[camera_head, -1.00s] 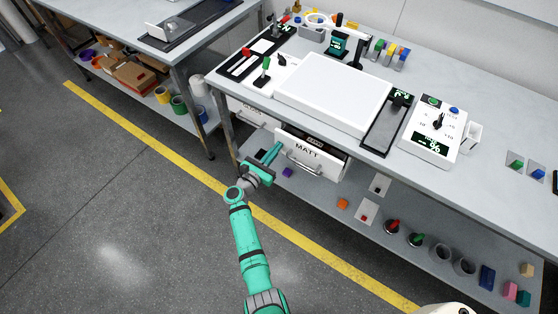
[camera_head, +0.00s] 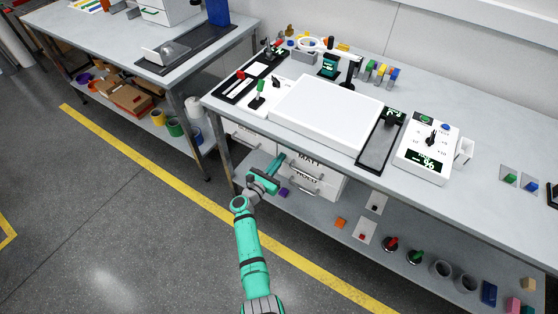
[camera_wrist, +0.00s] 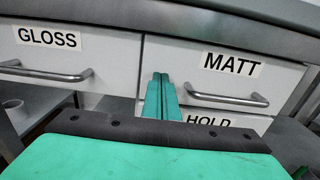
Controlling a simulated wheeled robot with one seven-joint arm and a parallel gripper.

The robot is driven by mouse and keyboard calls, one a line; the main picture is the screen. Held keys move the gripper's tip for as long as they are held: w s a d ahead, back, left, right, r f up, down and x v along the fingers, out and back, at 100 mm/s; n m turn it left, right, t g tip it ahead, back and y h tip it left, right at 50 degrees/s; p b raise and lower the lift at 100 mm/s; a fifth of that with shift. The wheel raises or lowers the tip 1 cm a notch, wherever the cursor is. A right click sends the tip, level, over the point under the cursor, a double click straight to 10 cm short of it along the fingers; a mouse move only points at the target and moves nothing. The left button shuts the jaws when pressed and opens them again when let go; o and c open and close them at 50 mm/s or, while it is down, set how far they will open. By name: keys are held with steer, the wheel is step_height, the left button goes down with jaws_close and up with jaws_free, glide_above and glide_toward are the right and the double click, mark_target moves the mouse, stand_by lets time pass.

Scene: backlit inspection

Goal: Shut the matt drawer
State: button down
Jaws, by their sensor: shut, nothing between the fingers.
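The matt drawer is a white front with a black MATT label, under the bench top; it shows in the head view (camera_head: 325,174) and in the wrist view (camera_wrist: 180,60). In the head view my gripper (camera_head: 279,160) points up at the drawer.
The GLOSS drawer (camera_wrist: 100,48) is to the left, with its own handle (camera_wrist: 50,75). A HOLD drawer (camera_wrist: 245,122) is directly below the matt one. The bench's lower shelf (camera_head: 320,212) holds small blocks and cups. The floor in front is clear.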

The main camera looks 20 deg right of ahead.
steer(key=v, duration=1.4)
steer(key=shift+s, duration=0.1)
